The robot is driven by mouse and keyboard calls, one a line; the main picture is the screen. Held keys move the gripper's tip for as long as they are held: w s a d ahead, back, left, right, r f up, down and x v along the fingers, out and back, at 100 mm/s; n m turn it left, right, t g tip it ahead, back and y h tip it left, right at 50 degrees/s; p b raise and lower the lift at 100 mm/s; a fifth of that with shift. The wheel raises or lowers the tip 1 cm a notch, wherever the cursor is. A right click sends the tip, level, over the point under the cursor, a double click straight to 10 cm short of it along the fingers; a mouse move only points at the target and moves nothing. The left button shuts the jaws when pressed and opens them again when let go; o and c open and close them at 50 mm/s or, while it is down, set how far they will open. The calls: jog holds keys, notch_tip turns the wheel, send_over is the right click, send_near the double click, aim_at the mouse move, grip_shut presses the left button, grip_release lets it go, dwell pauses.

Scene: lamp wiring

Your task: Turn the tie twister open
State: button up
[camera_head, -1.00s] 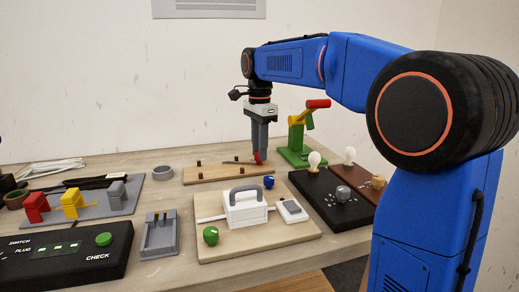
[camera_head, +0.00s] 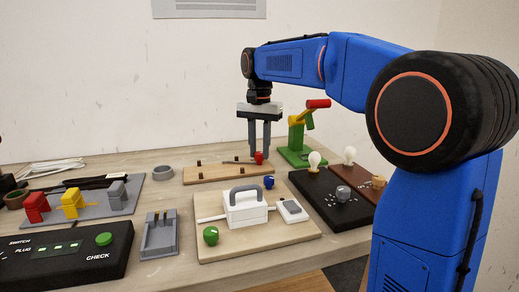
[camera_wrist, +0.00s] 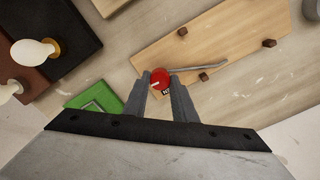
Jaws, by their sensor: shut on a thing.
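The tie twister appears as a small red knob (camera_head: 259,158) at the right end of a long wooden board (camera_head: 210,175). In the wrist view the red knob (camera_wrist: 160,77) has a pale mark and lies between the fingertips, with a grey rod beside it. My gripper (camera_head: 260,152) points straight down at the knob; its two grey fingers also show in the wrist view (camera_wrist: 160,85), shut on the knob from both sides. The fingers partly cover the knob's sides. Small dark brown pegs (camera_wrist: 182,31) stand on the board.
A green press with a red-tipped lever (camera_head: 304,140) stands close right of my gripper. In front are a board with a white handled box (camera_head: 245,208) and a black bulb panel (camera_head: 312,200). A grey ring (camera_head: 163,172) lies left of the wooden board.

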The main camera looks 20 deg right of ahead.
jog(key=n, duration=0.5)
jog(key=shift+n, duration=0.3)
jog(key=n, duration=1.3)
jog(key=shift+n, duration=0.3)
jog(key=o, duration=1)
jog(key=shift+o, duration=0.2)
